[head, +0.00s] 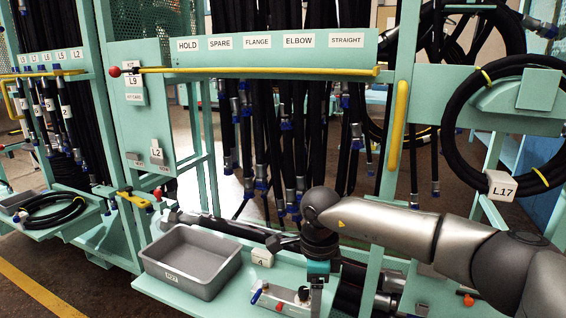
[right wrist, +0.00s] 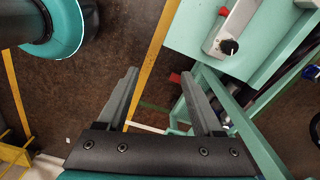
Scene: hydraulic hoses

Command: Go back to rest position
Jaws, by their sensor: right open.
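My right arm (head: 390,221) comes in from the right in the head view, bent at a dark wrist that points down over the front teal bench. My right gripper (right wrist: 161,73) shows in the right wrist view with its two grey fingers spread wide. Nothing is between them, and the dark floor (right wrist: 95,90) lies below. My left arm and gripper are not in view.
The bench (head: 207,303) carries a grey bin (head: 172,276) and a metal fixture (head: 287,298). Black hoses hang behind a labelled teal panel (head: 275,52). A coiled hose tagged L17 (head: 503,186) hangs at right. In the right wrist view a teal bench corner (right wrist: 190,35) is close to the fingers.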

